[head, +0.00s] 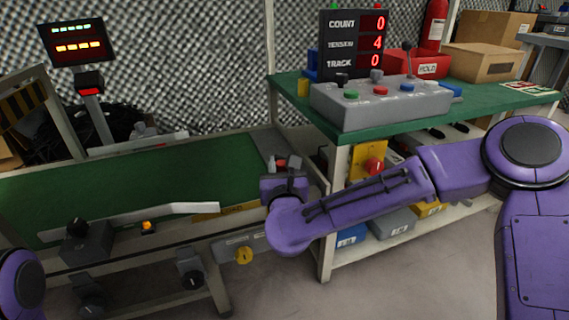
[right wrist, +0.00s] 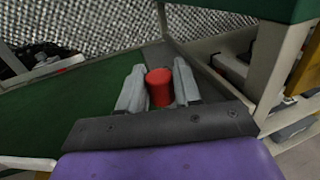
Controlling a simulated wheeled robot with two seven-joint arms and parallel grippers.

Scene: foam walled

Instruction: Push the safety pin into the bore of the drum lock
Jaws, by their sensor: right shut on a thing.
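My right gripper (head: 283,165) is over the right end of the green belt. In the right wrist view my right gripper (right wrist: 159,70) is shut on a red cylindrical piece (right wrist: 159,88), with one grey finger on each side. I take this to be the head of the safety pin; its shaft is hidden. A bit of the red piece (head: 281,163) also shows in the head view beside the gripper. I cannot make out the drum lock or its bore for sure in either view. My left gripper is out of the picture.
The green belt (head: 120,182) has a pale side rail (head: 150,214). A bench with a green top (head: 395,122) stands to the right, with a grey control box (head: 380,104) and a display (head: 353,45). A yellow plate with a red knob (head: 366,158) is on the bench's leg side.

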